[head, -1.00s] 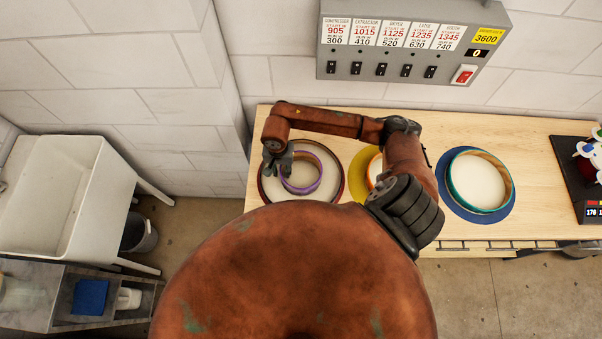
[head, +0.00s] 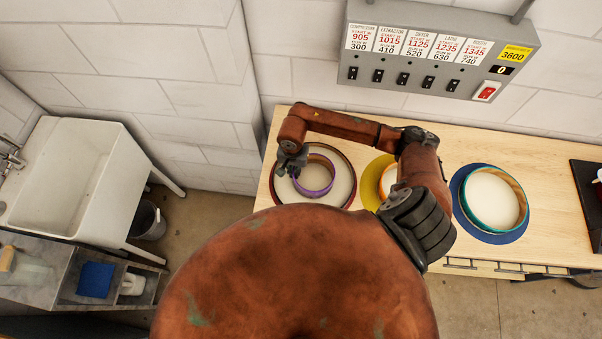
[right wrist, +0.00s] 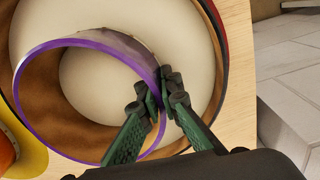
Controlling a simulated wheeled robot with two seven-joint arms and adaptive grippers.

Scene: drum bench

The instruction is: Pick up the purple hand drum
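The purple hand drum (head: 318,192) is a round hoop with a purple rim and a brown inner wall. In the head view it appears within the outline of a larger dark-red-rimmed disc with a pale middle (head: 343,197); I cannot tell whether they touch. My right gripper (head: 292,166) is at the drum's left side. In the right wrist view, the green fingers of the right gripper (right wrist: 162,97) are closed on either side of the purple drum's rim (right wrist: 75,42). The drum's far underside is hidden. My left gripper is not in view.
A yellow disc with an orange hoop (head: 372,180) is partly behind my right arm. A teal hoop on a blue disc (head: 462,210) lies further right on the wooden bench (head: 440,150). A grey switch box (head: 440,45) hangs above. A white sink (head: 75,185) stands left.

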